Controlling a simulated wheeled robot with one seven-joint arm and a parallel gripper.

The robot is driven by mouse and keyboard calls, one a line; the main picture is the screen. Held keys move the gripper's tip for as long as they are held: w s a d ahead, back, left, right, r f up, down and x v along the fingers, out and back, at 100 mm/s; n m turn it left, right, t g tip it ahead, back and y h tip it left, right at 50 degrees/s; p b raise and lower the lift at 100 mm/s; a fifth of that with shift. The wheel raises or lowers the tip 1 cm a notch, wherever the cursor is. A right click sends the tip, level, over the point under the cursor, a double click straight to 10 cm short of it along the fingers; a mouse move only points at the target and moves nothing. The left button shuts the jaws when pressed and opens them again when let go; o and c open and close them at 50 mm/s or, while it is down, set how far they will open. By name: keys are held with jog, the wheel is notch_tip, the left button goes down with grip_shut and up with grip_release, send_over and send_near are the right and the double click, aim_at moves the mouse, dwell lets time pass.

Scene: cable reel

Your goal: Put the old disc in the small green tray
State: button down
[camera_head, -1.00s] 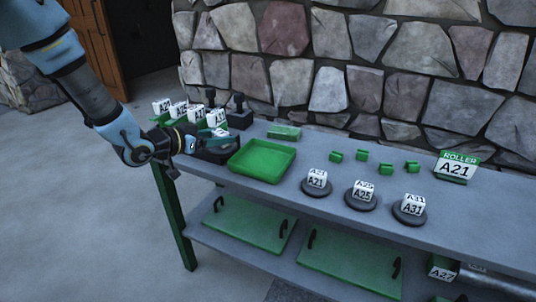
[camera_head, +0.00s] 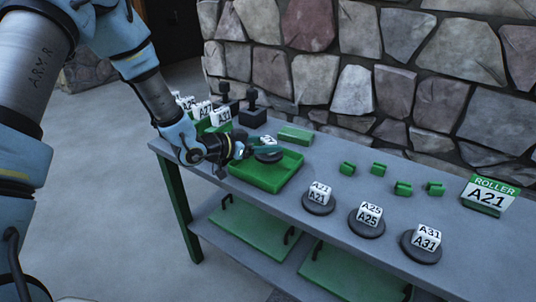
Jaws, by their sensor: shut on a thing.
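The small green tray (camera_head: 289,173) lies on the left part of the grey bench. My gripper (camera_head: 252,150) reaches in from the left over the tray. It is shut on a dark round disc (camera_head: 268,156) with a small white label block (camera_head: 267,141) on top. The disc is over the tray's inside; I cannot tell whether it touches the tray floor. The far jaw is partly hidden by the label block.
Three labelled dark discs, A21 (camera_head: 318,204), A25 (camera_head: 366,223) and A31 (camera_head: 421,247), stand along the front edge. Several small green blocks (camera_head: 379,170) and a ROLLER A21 sign (camera_head: 489,195) are behind them. Black stamp-like pieces (camera_head: 252,112) stand behind the tray.

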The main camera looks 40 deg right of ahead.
aim_at(266, 155)
jog(key=shift+f+p, duration=0.3)
jog(key=shift+f, duration=1.65)
jog(key=shift+f, duration=0.15)
jog(key=shift+c, duration=0.8)
grip_release()
jog(key=shift+a+r, duration=0.2)
jog(key=b+v, duration=0.2)
jog(key=v, duration=0.9)
jog(key=shift+w+a, duration=0.1)
jog(key=shift+a, duration=0.25)
